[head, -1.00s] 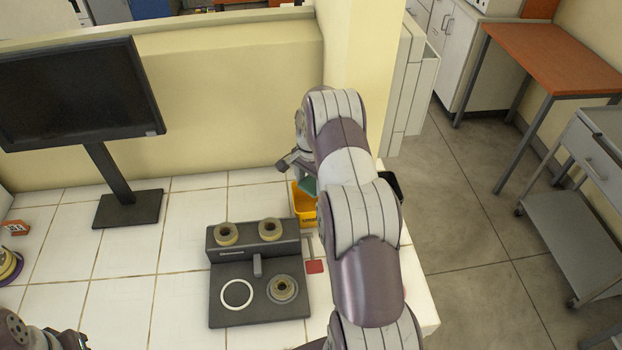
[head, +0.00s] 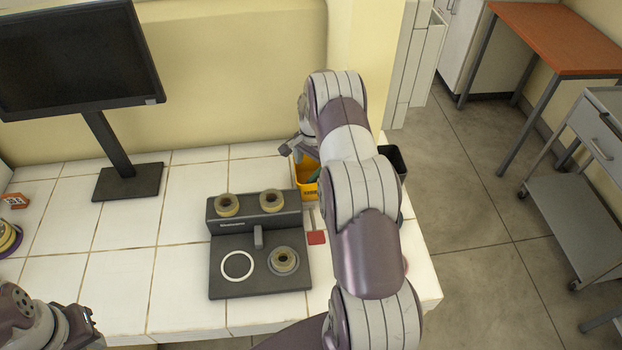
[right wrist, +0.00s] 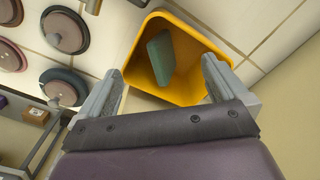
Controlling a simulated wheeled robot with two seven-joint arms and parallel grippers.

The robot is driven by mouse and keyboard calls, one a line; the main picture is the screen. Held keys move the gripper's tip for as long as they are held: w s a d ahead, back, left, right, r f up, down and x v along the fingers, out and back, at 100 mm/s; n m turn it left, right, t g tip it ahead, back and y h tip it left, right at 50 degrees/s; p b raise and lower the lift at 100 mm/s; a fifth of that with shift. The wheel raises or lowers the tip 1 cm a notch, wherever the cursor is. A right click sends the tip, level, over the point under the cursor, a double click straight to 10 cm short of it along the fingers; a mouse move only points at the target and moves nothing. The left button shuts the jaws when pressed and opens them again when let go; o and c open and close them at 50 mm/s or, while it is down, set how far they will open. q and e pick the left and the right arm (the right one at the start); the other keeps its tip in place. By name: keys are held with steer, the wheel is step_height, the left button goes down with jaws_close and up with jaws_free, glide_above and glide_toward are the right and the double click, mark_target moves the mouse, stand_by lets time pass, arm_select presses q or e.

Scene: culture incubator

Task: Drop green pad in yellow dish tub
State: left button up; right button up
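The yellow tub (head: 303,188) stands on the tiled counter, partly hidden behind my right arm in the head view. In the right wrist view I look down into the yellow tub (right wrist: 190,22). The green pad (right wrist: 160,57) is tilted within the tub's outline, apart from both fingers; whether it rests on the tub's floor is unclear. My right gripper (right wrist: 162,65) is open, its fingers on either side of the tub's opening. In the head view the right gripper (head: 291,149) is mostly hidden at the tub.
A dark grey device (head: 255,263) with several round pieces stands in front of the tub. A red-ended tool (head: 316,237) lies beside it. A black container (head: 397,160) stands right of my arm. A monitor (head: 75,55) stands at left. The tiles between are clear.

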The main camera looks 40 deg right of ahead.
steer(key=shift+w+d+f, duration=0.15)
steer(key=shift+r+b, duration=0.3)
steer(key=shift+r, duration=0.1)
step_height(320, 180, up, 12)
steer(key=p, duration=0.1)
steer(key=shift+f, duration=0.1)
